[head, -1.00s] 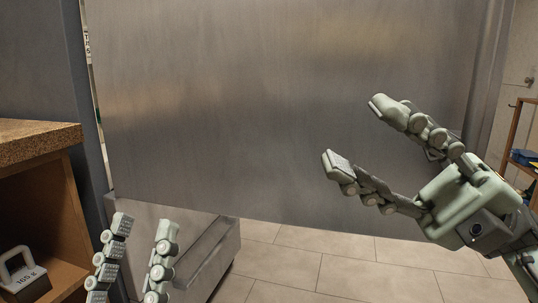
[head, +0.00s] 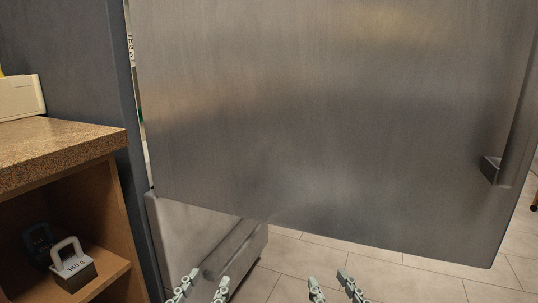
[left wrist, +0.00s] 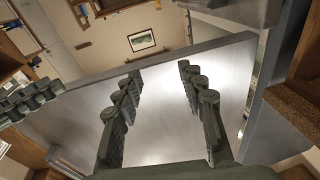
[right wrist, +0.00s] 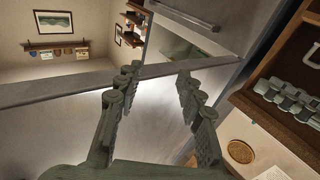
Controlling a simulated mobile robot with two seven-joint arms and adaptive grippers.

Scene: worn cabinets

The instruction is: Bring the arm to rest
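My left gripper (head: 204,282) is at the bottom edge of the head view, in front of the lower metal drawer. Its two fingers are apart with nothing between them in the left wrist view (left wrist: 158,72). My right gripper (head: 329,282) is also at the bottom edge, right of the left one, below the large metal door (head: 330,120). Its fingers are apart and empty in the right wrist view (right wrist: 157,75). Only the fingers of both grippers show in the head view. Both are clear of the door handle (head: 493,168).
The large door stands across most of the head view. A speckled counter (head: 60,150) is at the left, with weights, one of them a pale-handled weight (head: 71,262), on the wooden shelf below. A lower drawer (head: 215,235) stands under the door. Tiled floor (head: 400,275) is open at the lower right.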

